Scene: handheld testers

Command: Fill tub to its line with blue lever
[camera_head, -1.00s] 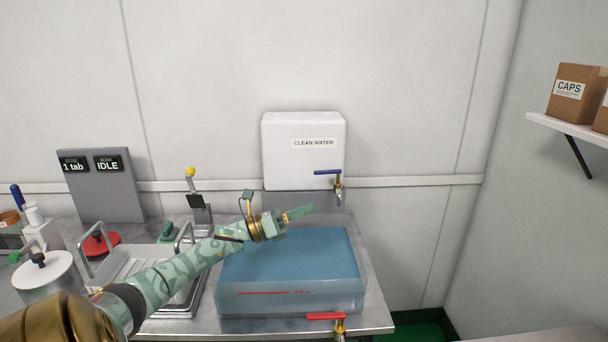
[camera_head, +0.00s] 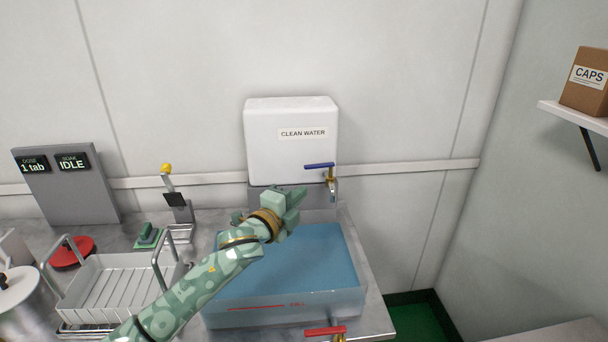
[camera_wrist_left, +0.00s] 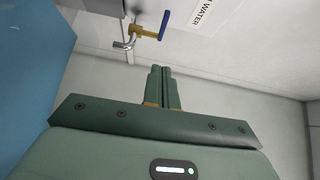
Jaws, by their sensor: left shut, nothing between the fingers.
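The blue lever (camera_head: 319,166) sits on a brass tap at the lower right of the white CLEAN WATER tank (camera_head: 288,155). It lies level and points left; it also shows in the left wrist view (camera_wrist_left: 165,24). The clear tub (camera_head: 352,302) stands below and holds blue water (camera_head: 318,262). A red line (camera_head: 256,307) marks its front wall; I cannot tell the exact level against it. My left gripper (camera_head: 297,196) is shut and empty, above the tub's back part, below and left of the lever, apart from it. Its closed fingers (camera_wrist_left: 162,86) show in the wrist view. My right gripper is out of view.
A red-handled tap (camera_head: 325,331) is at the tub's front right. A white rack (camera_head: 118,288), a yellow-knobbed lever (camera_head: 166,168) and a display board (camera_head: 65,185) stand left. A shelf (camera_head: 580,117) with a CAPS box (camera_head: 586,80) is on the right wall.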

